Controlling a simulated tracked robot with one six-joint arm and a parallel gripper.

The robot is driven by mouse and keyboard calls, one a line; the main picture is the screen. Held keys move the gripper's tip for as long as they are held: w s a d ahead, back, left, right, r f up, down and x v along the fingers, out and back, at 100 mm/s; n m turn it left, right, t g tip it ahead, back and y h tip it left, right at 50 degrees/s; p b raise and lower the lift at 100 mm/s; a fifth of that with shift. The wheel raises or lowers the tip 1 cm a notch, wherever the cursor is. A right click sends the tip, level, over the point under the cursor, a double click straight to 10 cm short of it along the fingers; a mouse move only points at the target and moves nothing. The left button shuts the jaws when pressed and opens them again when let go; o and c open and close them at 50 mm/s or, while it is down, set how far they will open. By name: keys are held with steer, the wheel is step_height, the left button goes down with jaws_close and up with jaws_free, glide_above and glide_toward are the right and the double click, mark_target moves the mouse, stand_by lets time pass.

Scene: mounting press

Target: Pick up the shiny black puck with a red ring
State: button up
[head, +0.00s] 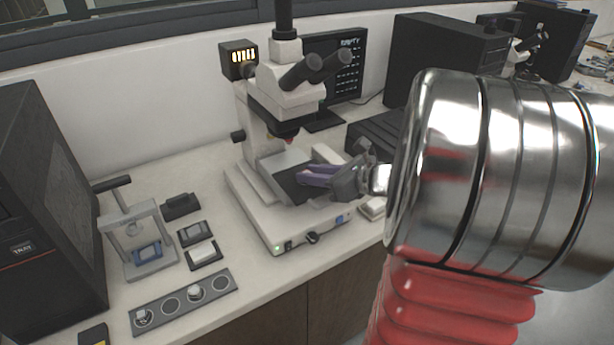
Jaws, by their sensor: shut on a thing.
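My gripper (305,178) reaches in from the right, its purple-toned fingers over the dark stage of the white microscope (283,95). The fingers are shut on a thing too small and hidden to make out. I cannot make out a shiny black puck with a red ring anywhere. A grey strip (170,307) with several round places lies at the front of the bench. Small pale pieces stand in some of its places, and the others look empty.
A small hand press (135,235) with a blue piece stands at left, beside small dark trays (203,253). A tall black machine (45,200) fills the left edge. A monitor (345,70) and black boxes (445,55) stand behind. My own arm covers the right side.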

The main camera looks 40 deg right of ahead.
steer(key=shift+r, duration=0.15)
steer(key=shift+r, duration=0.7)
step_height(320, 180, up, 2)
steer(key=shift+r, duration=0.1)
steer(key=s+d, duration=0.2)
steer(key=s, duration=0.6)
steer(key=s+d, duration=0.3)
steer(key=s, duration=0.6)
steer(key=shift+s+f, duration=0.2)
steer(key=shift+w+a+f, duration=0.1)
steer(key=shift+w+a, duration=0.05)
